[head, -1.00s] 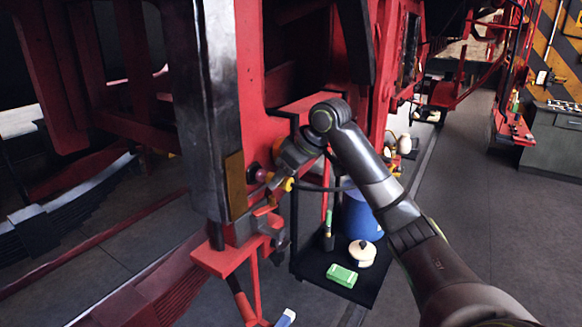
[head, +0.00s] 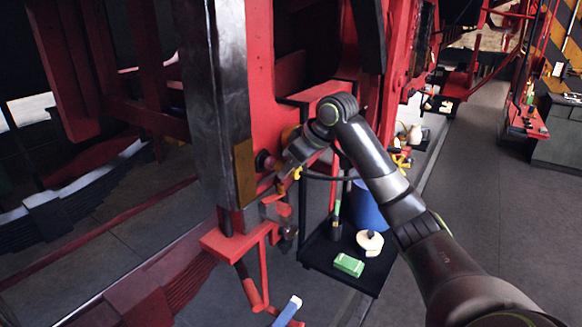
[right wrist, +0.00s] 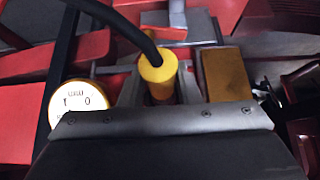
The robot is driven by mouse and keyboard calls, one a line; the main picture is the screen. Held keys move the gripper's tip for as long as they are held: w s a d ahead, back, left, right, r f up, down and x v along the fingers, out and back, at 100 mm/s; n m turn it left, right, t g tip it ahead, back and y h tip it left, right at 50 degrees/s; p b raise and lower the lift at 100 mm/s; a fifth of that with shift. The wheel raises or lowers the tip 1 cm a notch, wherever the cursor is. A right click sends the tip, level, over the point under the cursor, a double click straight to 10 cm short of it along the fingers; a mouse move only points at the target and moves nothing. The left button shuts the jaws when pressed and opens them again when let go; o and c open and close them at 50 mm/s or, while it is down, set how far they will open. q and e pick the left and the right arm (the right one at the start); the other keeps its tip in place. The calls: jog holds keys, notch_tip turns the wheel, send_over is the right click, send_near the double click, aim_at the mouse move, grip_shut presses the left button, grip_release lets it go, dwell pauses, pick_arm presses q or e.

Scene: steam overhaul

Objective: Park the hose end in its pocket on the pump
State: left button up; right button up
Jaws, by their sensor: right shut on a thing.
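My right gripper (head: 282,177) is shut on the yellow hose end (right wrist: 158,72), which sits between the two fingers in the right wrist view. The hose end shows small and yellow in the head view (head: 297,173). A black hose (right wrist: 112,18) runs from it up and left, and in the head view it curves right toward a black-framed stand (head: 308,252). The gripper is just in front of red machinery, close to a pinkish round knob (head: 264,160). I cannot make out which part is the pump or its pocket. My left gripper is not in view.
A brass-coloured plate (right wrist: 228,75) and a white-faced round gauge (right wrist: 80,102) flank the fingers. A dark post (head: 212,90) stands left of the gripper. Floor at right (head: 480,200) is clear.

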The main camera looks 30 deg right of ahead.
jog(key=shift+s+d, duration=0.2)
jog(key=shift+s, duration=0.05)
jog(key=shift+s+d, duration=0.3)
jog(key=shift+s, duration=0.45)
jog(key=shift+s+d, duration=0.25)
jog(key=shift+s, duration=0.45)
jog(key=shift+s+d, duration=0.3)
jog(key=shift+s, duration=0.45)
